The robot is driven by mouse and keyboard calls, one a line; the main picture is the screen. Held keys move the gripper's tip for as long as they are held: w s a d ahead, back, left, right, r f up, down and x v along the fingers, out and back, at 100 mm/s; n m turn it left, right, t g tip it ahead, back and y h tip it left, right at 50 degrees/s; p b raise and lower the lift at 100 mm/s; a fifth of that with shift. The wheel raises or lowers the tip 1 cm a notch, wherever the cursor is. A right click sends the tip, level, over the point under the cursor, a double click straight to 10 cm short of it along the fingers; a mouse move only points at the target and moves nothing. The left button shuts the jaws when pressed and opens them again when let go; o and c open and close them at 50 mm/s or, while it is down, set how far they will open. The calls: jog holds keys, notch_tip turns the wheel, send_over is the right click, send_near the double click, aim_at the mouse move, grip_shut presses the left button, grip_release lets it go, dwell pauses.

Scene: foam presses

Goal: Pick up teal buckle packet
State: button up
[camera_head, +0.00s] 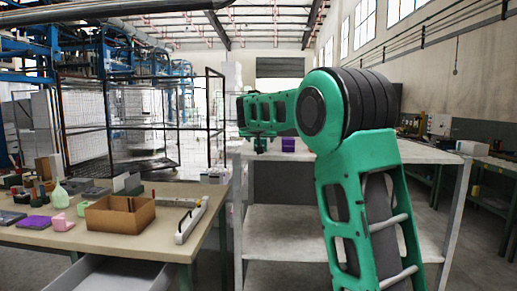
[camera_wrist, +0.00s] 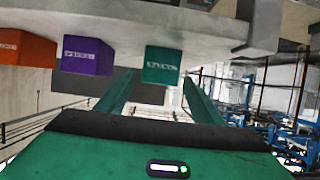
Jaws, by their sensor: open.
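The teal packet (camera_wrist: 162,65) is a small box with white lettering in the wrist view, which appears upside down. It sits on the pale top of a shelf unit. My gripper (camera_wrist: 158,92) has its two green fingers spread apart, with the packet in line with the gap just beyond the tips. Nothing is held. In the head view my gripper (camera_head: 260,145) is small and dark above the shelf top, and I cannot make out the teal packet there.
A purple box (camera_wrist: 87,55) and an orange box (camera_wrist: 27,48) stand beside the teal packet. The purple box also shows in the head view (camera_head: 288,145) on the white shelf unit (camera_head: 420,154). A table (camera_head: 120,238) at left bears a cardboard box (camera_head: 120,218).

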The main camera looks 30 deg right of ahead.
jog(key=c, duration=1.2)
jog(key=shift+r, duration=0.15)
